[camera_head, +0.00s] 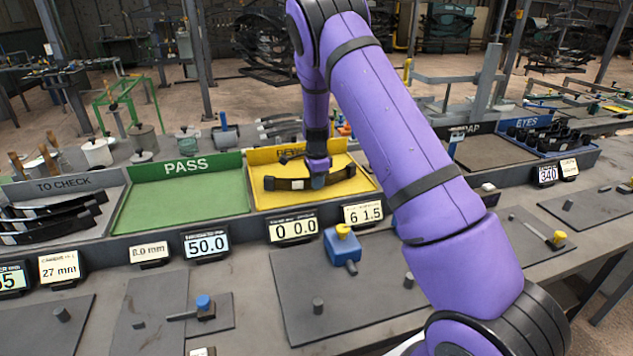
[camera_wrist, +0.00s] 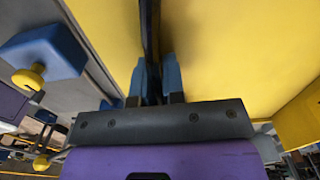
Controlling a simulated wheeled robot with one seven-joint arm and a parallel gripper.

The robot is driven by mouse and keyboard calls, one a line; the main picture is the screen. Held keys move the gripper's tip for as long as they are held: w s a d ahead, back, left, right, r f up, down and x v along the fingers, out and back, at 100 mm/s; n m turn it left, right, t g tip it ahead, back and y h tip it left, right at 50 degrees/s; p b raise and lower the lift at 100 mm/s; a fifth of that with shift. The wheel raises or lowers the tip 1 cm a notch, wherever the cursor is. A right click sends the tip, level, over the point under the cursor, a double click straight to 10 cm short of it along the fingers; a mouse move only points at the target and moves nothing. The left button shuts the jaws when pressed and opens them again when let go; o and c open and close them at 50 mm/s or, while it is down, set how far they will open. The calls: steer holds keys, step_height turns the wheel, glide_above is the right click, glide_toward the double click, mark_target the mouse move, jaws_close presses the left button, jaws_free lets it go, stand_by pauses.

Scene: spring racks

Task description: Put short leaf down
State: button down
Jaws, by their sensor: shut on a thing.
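A short dark leaf spring (camera_head: 292,184) is held in my gripper (camera_head: 318,181) over the yellow bin (camera_head: 262,201), whose sign is partly hidden by my arm. The leaf lies roughly level across the picture. Whether it touches the bin floor I cannot tell. In the wrist view the blue fingertips (camera_wrist: 158,80) of my gripper are shut on the dark leaf (camera_wrist: 149,35), seen edge-on, with the yellow surface (camera_wrist: 225,45) behind it.
The green PASS bin (camera_head: 180,204) to the left is empty. The TO CHECK bin (camera_head: 70,238) holds several dark leaves. A grey bin (camera_head: 492,155) and a blue EYES bin with dark parts stand right. A blue block with a yellow knob (camera_head: 342,247) sits in front.

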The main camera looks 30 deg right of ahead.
steer(key=c, duration=1.6)
jaws_free()
steer(key=shift+f, duration=0.1)
steer(key=o, duration=0.4)
